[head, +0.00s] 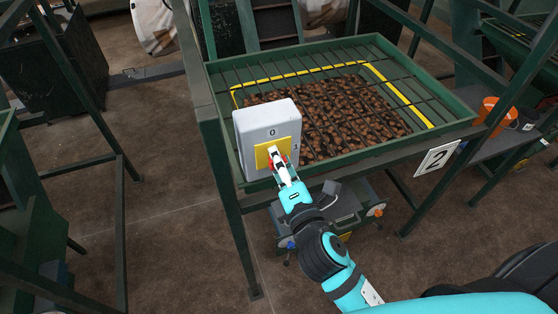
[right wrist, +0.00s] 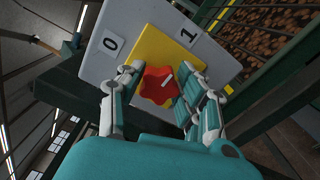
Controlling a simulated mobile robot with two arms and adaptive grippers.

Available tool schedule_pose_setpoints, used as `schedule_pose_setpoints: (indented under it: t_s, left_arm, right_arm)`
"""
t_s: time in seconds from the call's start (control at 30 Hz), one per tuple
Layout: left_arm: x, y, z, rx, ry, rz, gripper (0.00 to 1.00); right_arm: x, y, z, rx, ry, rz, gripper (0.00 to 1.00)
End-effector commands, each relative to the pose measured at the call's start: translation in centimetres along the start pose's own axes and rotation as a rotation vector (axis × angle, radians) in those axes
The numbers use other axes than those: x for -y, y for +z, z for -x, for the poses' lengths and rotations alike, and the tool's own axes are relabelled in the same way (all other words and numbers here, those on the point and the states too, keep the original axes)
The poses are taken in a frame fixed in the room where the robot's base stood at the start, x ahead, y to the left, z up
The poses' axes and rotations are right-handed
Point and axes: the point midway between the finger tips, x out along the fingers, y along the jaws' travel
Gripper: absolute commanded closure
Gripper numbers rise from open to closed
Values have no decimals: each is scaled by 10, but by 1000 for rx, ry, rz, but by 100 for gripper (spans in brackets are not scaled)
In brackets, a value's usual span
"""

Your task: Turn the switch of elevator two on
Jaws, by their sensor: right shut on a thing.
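The switch is a light grey box (head: 268,120) on the left front corner of the green frame marked 2. It has a yellow plate (head: 288,151) and the labels 0 and 1. In the right wrist view, the red knob (right wrist: 157,86) sits on the yellow plate (right wrist: 165,50) and carries a short white slanted mark. I cannot tell which label the mark points to. My right gripper (head: 279,160) is at the knob. In the right wrist view its fingers (right wrist: 157,88) are closed around the knob's two sides. My left gripper is not in view.
A green-edged bin (head: 352,154) of brown pieces under dark bars lies behind the box. A sign "2" (head: 437,157) hangs at its front right. An orange bucket (head: 497,111) stands on a shelf at the right. Green posts stand at the left, with bare floor between.

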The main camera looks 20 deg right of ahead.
Motion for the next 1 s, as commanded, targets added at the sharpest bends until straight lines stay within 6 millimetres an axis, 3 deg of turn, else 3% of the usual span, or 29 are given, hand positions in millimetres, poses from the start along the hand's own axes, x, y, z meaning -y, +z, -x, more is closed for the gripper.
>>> schedule_pose_setpoints:
  t_s: [0.2, 0.23, 0.4, 0.73, 1.0]
  left_arm:
    - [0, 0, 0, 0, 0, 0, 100]
    - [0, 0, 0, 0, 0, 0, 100]
    - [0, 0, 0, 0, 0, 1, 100]
    - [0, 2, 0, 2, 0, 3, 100]
    - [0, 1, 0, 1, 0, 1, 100]
  right_arm:
    - [0, 0, 0, 0, -1, -4, 98]
    - [0, 0, 0, 0, -1, -3, 62]
    - [0, 0, 0, 0, -1, -2, 40]
    - [0, 0, 5, 0, -2, -2, 40]
    - [2, 0, 45, 0, -7, -4, 40]
